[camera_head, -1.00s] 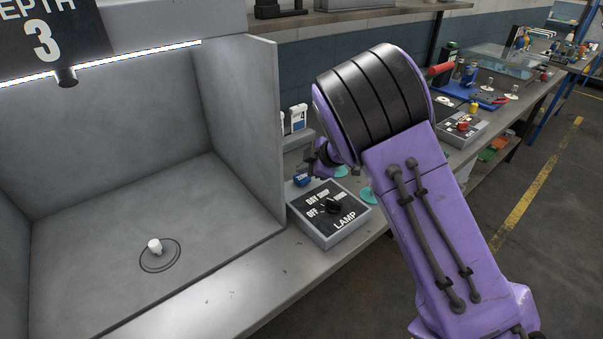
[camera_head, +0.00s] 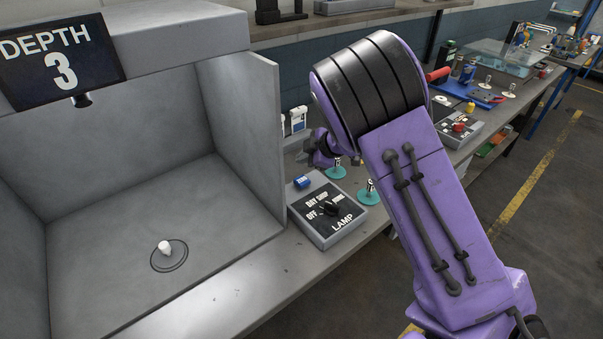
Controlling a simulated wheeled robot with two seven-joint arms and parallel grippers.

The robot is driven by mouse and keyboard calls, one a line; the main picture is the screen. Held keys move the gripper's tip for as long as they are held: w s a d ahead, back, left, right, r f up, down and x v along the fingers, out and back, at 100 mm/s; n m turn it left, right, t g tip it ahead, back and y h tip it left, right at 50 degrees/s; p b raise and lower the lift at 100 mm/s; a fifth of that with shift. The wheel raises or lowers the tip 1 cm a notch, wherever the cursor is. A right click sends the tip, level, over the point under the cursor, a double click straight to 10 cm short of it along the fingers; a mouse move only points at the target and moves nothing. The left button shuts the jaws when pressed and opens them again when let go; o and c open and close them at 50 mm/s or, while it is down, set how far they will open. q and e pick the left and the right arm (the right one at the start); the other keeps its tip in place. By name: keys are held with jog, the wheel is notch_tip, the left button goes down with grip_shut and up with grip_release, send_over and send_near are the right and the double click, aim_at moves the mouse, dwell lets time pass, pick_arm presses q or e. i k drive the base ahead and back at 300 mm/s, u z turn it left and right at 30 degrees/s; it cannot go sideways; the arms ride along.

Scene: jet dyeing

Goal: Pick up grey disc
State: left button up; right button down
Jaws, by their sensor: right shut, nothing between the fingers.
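The grey disc (camera_head: 177,262) lies flat on the floor of the grey booth (camera_head: 110,235), with a small white knob standing up from its middle. Its colour nearly matches the booth floor, and a dark outline marks its edge. My right gripper (camera_head: 305,153) is outside the booth, beyond its right wall and well apart from the disc. It is small in view, partly covered by my purple arm, and shut with nothing held. My left gripper is not in view.
A lamp switch box (camera_head: 336,222) with a dark knob stands right of the booth. Teal discs with knobs (camera_head: 369,197) and a blue block (camera_head: 302,182) are near it. A sign reading DEPTH 3 (camera_head: 60,60) hangs on the booth front. The bench front (camera_head: 215,300) is clear.

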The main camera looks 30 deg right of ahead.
aim_at(168, 255)
jog(key=k, duration=1)
